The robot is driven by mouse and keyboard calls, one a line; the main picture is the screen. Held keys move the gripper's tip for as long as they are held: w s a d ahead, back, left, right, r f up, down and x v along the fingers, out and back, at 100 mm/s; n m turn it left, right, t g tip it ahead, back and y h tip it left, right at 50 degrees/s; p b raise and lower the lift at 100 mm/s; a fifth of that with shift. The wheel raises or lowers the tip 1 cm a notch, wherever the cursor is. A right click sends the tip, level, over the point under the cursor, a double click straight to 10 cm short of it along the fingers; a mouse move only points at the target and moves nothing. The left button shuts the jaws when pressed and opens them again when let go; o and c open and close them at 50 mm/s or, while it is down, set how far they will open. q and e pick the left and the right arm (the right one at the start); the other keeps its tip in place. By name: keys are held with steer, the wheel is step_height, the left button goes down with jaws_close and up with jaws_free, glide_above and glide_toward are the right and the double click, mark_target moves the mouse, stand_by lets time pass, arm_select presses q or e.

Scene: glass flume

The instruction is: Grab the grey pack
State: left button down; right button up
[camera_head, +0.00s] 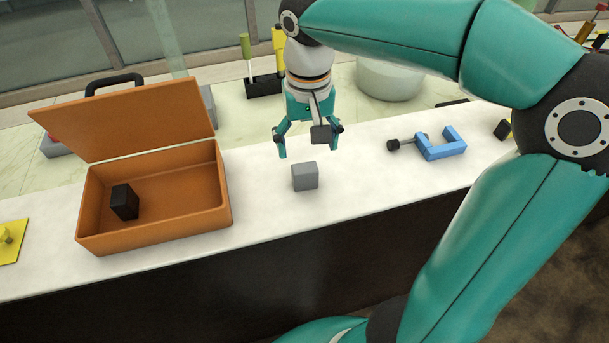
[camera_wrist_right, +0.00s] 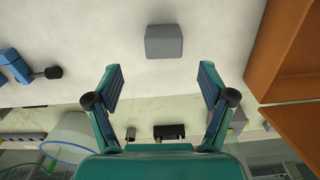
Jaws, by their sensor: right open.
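The grey pack (camera_head: 305,176) is a small grey block standing on the white counter, right of the orange case. It also shows in the right wrist view (camera_wrist_right: 164,41), beyond the fingertips and roughly centred between them. My right gripper (camera_head: 309,148) is open and empty, above and slightly behind the grey pack, pointing down. Its two spread fingers also show in the right wrist view (camera_wrist_right: 160,82), apart from the pack. My left gripper is in neither view.
An open orange case (camera_head: 218,198) with a black block (camera_head: 124,202) inside stands left of the pack. A blue clamp (camera_head: 441,146) lies to the right. The white counter (camera_head: 262,213) around the pack is clear. A yellow piece (camera_head: 10,246) lies at the far left.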

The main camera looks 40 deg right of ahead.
mark_target(305, 167)
steer(key=f, duration=0.9)
steer(key=shift+a, duration=0.25)
steer(key=c, duration=1.3)
steer(key=shift+r, duration=0.15)
